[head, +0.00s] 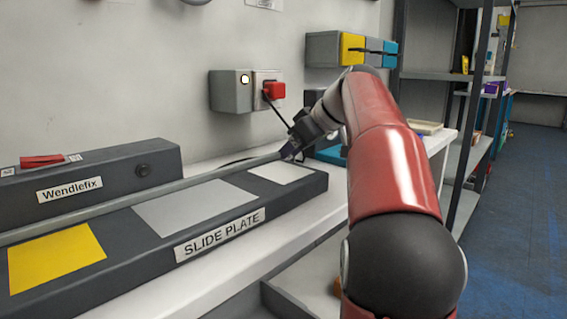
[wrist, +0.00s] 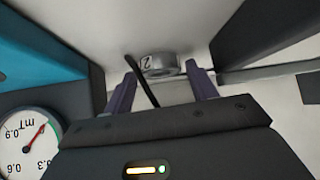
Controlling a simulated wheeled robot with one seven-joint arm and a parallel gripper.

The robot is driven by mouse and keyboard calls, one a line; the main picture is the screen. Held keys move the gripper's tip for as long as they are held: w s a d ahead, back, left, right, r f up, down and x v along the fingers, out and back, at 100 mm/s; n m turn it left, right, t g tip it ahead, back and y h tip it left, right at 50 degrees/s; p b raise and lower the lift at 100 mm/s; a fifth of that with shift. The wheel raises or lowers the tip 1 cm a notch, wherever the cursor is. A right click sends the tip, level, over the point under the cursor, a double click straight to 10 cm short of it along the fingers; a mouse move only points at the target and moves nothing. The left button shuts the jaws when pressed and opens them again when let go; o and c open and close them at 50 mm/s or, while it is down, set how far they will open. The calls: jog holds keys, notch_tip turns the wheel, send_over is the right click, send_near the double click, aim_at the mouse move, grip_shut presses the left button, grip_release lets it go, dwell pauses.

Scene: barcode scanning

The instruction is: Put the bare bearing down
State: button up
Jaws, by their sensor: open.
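The bearing, a grey metal ring (wrist: 163,66) with a mark like a "2" on a white label, is in the wrist view at the far end of my fingers. It appears to rest on the white surface. My gripper (wrist: 162,72) is open, with one purple-grey finger on each side of the ring. Whether either finger touches it I cannot tell.
A dial gauge (wrist: 28,143) and a teal part (wrist: 38,45) are at the left. A grey box with a red switch (head: 274,90) is on the wall. The Wendlefix unit (head: 110,175) stands behind the rail.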

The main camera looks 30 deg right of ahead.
jog(key=shift+w+a+f, duration=0.1)
jog(key=shift+f, duration=0.05)
jog(key=c, duration=0.9)
